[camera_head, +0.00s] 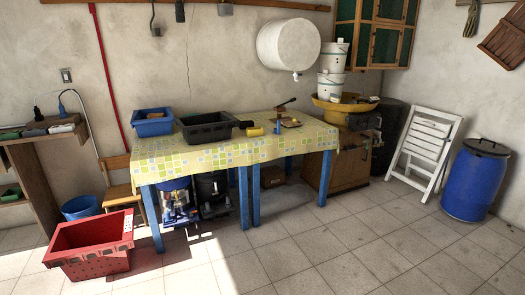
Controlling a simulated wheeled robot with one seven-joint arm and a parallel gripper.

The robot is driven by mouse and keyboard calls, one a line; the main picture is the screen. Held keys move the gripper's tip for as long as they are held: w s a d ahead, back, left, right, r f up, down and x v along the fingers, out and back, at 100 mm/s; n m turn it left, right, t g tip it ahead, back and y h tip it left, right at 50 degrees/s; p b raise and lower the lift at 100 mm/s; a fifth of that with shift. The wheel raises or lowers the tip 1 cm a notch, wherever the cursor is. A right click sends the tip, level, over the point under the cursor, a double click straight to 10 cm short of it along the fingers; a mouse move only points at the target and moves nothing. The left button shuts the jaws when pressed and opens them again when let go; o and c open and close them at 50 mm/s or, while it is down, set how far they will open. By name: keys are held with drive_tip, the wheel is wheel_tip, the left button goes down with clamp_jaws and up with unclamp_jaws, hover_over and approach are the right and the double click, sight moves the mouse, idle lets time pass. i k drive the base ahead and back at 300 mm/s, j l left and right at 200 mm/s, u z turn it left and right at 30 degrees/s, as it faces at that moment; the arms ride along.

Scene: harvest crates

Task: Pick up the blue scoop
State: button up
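No blue scoop can be made out for certain. A small blue object (278,128) stands near the right end of the table (232,150), which has a yellow checked cloth. It is too small to tell whether it is the scoop. My gripper is not in view.
The table also bears a blue crate (152,128), a black crate (208,134) and a yellow item (256,132). A red crate (95,262) sits on the floor at left, near a wooden chair (122,193). A white folding chair (421,150) and blue barrel (470,185) stand right. The front-right floor is clear.

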sight(277, 130)
drive_tip(key=i+l, duration=0.1)
drive_tip(key=i, duration=4)
drive_tip(key=j+u, duration=0.05)
drive_tip(key=j, duration=0.05)
